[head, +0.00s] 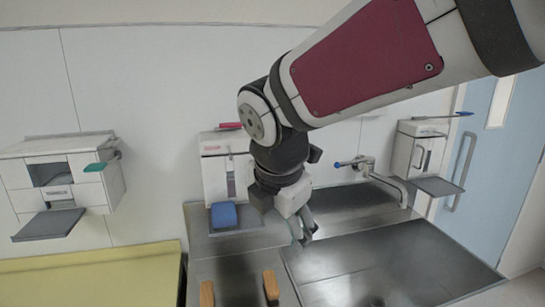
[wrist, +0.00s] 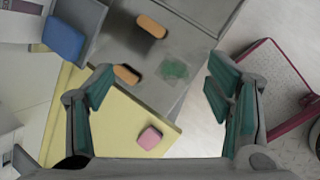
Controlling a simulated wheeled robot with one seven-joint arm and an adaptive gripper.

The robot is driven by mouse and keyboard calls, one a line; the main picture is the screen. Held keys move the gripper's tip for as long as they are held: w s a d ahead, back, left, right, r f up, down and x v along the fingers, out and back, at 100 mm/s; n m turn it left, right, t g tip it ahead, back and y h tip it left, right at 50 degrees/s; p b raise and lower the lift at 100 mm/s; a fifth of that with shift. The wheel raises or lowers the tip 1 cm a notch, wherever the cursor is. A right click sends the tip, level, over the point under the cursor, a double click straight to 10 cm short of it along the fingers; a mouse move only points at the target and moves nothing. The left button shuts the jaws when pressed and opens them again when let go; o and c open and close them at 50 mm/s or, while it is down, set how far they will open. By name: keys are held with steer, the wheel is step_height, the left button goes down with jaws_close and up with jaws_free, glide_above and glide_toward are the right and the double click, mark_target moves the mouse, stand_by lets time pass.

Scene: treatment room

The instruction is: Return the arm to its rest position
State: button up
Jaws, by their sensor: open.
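My gripper (head: 303,228) hangs at the end of my arm, pointing down above the metal counter in the head view. Its fingers are spread wide in the wrist view (wrist: 160,75), with nothing between them but the view of surfaces below. My arm reaches in from the upper right, its maroon-panelled link (head: 365,58) sloping down to a bent dark joint. The gripper appears apart from the counter and touches nothing that I can see.
The metal counter (head: 380,265) carries two orange-brown blocks (head: 207,294) (head: 271,284). A blue block (head: 223,215) sits at the middle wall dispenser (head: 215,172). A tap (head: 385,178) stands behind. A yellow surface (head: 90,280) lies left, bearing a pink block (wrist: 150,138).

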steer(key=s+d+m, duration=1.7)
steer(key=m, duration=0.9)
steer(key=shift+d+r+m+t, duration=0.3)
